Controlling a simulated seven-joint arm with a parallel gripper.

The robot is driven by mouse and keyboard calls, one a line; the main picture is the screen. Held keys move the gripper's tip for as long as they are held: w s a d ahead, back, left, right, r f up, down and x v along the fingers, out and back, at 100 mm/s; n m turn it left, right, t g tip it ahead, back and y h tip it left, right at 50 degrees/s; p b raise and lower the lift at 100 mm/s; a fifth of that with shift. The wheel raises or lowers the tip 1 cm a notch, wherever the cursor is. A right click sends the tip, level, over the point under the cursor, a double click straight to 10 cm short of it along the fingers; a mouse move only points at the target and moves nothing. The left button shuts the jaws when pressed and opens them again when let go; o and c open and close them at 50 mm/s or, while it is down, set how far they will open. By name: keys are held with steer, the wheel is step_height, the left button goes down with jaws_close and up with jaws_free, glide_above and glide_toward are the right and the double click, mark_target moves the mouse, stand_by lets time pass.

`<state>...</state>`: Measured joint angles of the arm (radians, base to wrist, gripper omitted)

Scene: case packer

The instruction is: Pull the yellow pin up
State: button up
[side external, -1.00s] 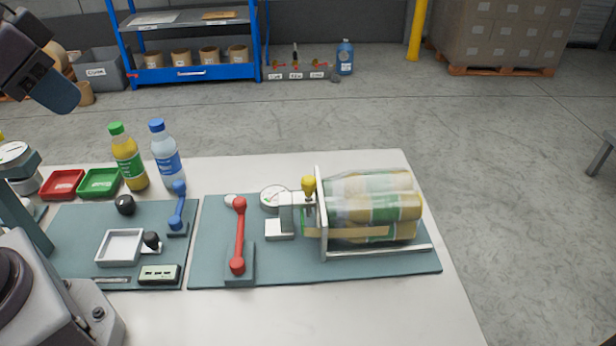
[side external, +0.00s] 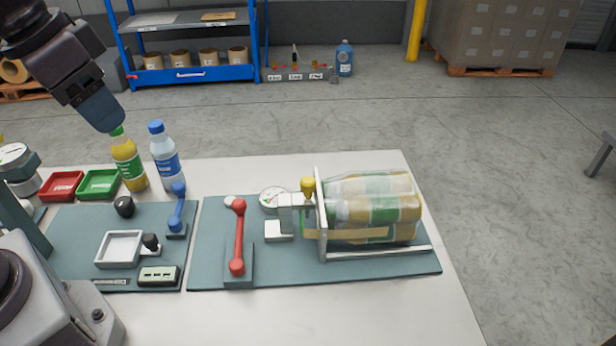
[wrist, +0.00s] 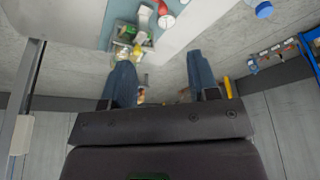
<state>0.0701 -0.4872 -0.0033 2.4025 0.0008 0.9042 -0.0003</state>
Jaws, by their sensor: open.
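The yellow pin (side external: 308,186) stands upright at the bracket by the white end plate (side external: 321,215), left of the wrapped bottle pack (side external: 372,208). My gripper (side external: 108,122) is high at the upper left of the side external view, overlapping the cap of the yellow bottle in the picture, far from the pin. In the wrist view my gripper (wrist: 162,75) shows two blue fingers wide apart with nothing between them.
A red lever (side external: 239,238) stands left of the pin, with a gauge (side external: 274,198) behind. A blue lever (side external: 178,208), yellow bottle (side external: 129,163), clear bottle (side external: 165,155), red tray (side external: 61,186) and green tray (side external: 99,184) are further left. The table's right front is clear.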

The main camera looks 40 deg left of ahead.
steer(key=w+d+f+g, duration=0.1)
steer(key=w+d+f, duration=0.15)
steer(key=w, duration=0.35)
steer(key=w+d+f+g, duration=0.1)
steer(key=w+d+g, duration=0.15)
steer(key=w, duration=0.35)
glide_toward(308, 180)
steer(key=shift+n, duration=0.4)
step_height(308, 180, down, 10)
steer(key=shift+r, duration=0.1)
steer(key=shift+w, duration=0.1)
steer(key=shift+c, duration=0.3)
